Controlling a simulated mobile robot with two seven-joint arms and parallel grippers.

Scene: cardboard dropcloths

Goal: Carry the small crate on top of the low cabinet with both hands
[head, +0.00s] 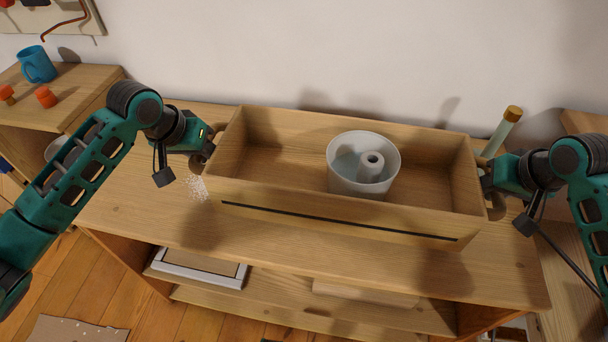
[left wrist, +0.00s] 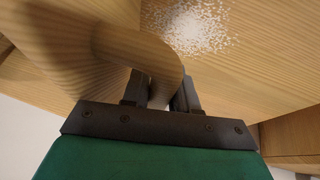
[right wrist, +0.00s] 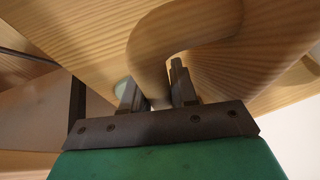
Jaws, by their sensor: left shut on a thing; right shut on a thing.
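The small wooden crate (head: 330,220) is at the middle of the head view, over the low cabinet (head: 150,220). It looks roughly level; I cannot tell if its base touches the cabinet top. A white round container (head: 345,188) with a hollow tube inside stands in the crate. My left gripper (head: 203,150) is at the crate's left end, and the left wrist view shows its fingers (left wrist: 160,92) shut on a curved wooden handle (left wrist: 140,50). My right gripper (head: 488,184) is at the right end, its fingers (right wrist: 160,92) shut on the other handle (right wrist: 190,40).
White grains (head: 197,187) lie scattered on the cabinet top by the left handle. A pale bottle with a cork-coloured cap (head: 513,114) stands behind the crate's right end. A blue mug (head: 37,64) and orange pieces (head: 46,97) sit on a side cabinet at left. The front strip of the top is clear.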

